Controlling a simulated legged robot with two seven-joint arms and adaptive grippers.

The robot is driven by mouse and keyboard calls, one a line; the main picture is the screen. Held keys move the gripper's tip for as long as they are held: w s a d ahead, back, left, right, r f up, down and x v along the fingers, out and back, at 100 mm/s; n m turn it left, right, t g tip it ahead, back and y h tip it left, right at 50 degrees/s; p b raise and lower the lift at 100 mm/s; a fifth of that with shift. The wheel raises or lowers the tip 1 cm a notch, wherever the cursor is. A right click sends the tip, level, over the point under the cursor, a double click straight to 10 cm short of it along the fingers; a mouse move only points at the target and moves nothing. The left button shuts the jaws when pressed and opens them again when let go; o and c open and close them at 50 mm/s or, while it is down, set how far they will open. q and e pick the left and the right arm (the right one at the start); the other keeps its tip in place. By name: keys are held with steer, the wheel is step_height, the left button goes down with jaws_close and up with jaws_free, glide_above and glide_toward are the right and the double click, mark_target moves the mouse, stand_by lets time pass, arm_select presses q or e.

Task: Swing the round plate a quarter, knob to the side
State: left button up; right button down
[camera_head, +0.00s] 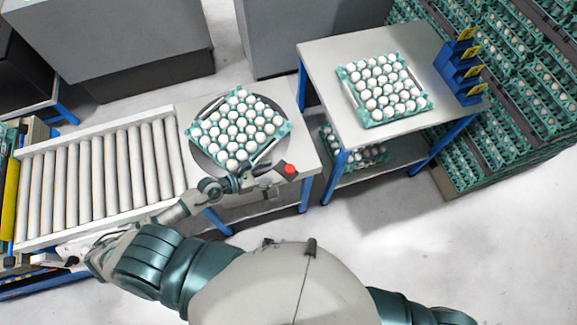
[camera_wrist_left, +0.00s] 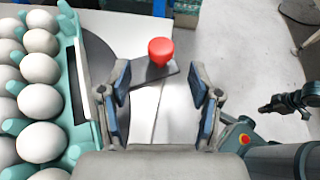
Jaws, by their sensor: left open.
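The round plate (camera_head: 203,157) is a dark grey disc on the pale table at the end of the roller conveyor. A green tray of white eggs (camera_head: 285,128) lies on it and hides most of it. The plate's red knob (camera_head: 289,169) sticks out on a dark tab at its lower right. My left gripper (camera_head: 246,178) is at the table's near edge, left of the knob. In the left wrist view, the red knob (camera_wrist_left: 160,50) stands beyond and between the open, empty fingers (camera_wrist_left: 159,82). My right gripper (camera_wrist_left: 268,106) shows at the right there, away from the plate; its jaws are unclear.
The roller conveyor (camera_head: 95,180) joins the table on the left. A second table (camera_head: 318,60) at the right holds another egg tray (camera_head: 373,123) and a blue stand with yellow labels (camera_head: 458,75). Stacked egg trays (camera_head: 500,130) stand far right. A floor gap separates the tables.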

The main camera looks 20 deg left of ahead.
mark_target(288, 169)
arm_select(q)
steer(key=x, duration=0.8)
jaws_close()
